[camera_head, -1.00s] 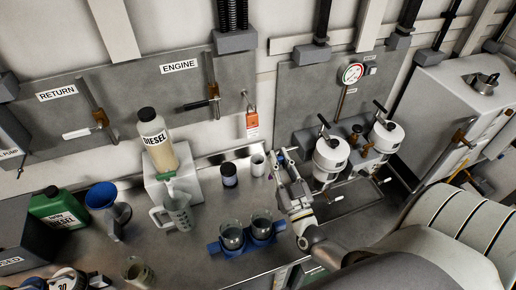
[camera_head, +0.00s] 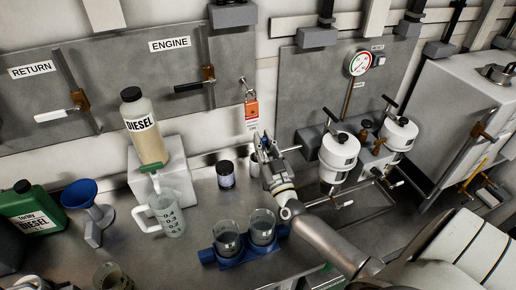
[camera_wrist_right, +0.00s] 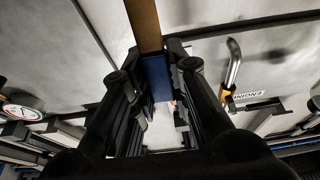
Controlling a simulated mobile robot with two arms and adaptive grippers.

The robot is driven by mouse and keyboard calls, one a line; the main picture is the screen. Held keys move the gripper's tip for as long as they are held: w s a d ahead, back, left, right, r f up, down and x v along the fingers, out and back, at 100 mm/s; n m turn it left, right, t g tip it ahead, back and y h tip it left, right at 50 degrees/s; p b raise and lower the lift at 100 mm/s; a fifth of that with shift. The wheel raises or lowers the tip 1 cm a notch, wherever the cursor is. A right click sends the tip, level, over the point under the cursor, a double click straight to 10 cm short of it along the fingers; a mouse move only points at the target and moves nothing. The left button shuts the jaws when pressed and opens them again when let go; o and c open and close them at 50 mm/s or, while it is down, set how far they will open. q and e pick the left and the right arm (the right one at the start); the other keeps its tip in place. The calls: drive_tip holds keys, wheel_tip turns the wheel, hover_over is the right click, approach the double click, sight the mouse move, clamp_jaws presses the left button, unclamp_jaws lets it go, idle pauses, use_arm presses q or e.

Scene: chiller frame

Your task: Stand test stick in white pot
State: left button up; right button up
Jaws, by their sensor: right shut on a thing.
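My right gripper (camera_head: 264,151) is shut on the test stick, seen close up in the wrist view as a blue piece (camera_wrist_right: 157,77) between the fingers with a tan strip (camera_wrist_right: 143,22) beyond it. The white pot (camera_head: 254,168) stands on the steel bench, right of a dark jar. My right gripper is in front of the pot in the head view and hides part of it; I cannot tell its height above the pot or where the stick's lower end is. My left gripper is not in view.
The dark jar (camera_head: 225,174) stands just left of the pot. A blue holder (camera_head: 232,262) with two glass beakers is nearer. A jug (camera_head: 163,214) and diesel bottle (camera_head: 144,128) are at left. White filter housings (camera_head: 338,158) and a red lock tag (camera_head: 252,109) are close by.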

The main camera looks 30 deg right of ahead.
drive_tip(key=shift+w+f+b, duration=0.15)
drive_tip(key=shift+f+b, duration=0.25)
drive_tip(key=shift+f, duration=0.2)
drive_tip(key=shift+w+f+b, duration=0.15)
drive_tip(key=shift+f+b, duration=0.25)
drive_tip(key=shift+f, duration=0.15)
drive_tip(key=w+g+p, duration=0.1)
drive_tip(key=p, duration=0.2)
drive_tip(key=w+r+g+p, duration=0.1)
drive_tip(key=p, duration=0.2)
drive_tip(key=w+d+p, duration=0.1)
drive_tip(key=p, duration=0.3)
drive_tip(key=shift+r+g, duration=0.25)
drive_tip(key=shift+g, duration=0.15)
use_arm(q)
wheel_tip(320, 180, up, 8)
drive_tip(key=p, duration=0.1)
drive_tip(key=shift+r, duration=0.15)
use_arm(e)
drive_tip(key=shift+w+f+y, duration=0.3)
drive_tip(key=shift+f+y, duration=0.1)
drive_tip(key=shift+f, duration=0.05)
drive_tip(key=shift+f+g, duration=0.15)
drive_tip(key=shift+g, duration=0.15)
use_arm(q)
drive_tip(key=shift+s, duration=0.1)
use_arm(e)
drive_tip(key=o, duration=0.8)
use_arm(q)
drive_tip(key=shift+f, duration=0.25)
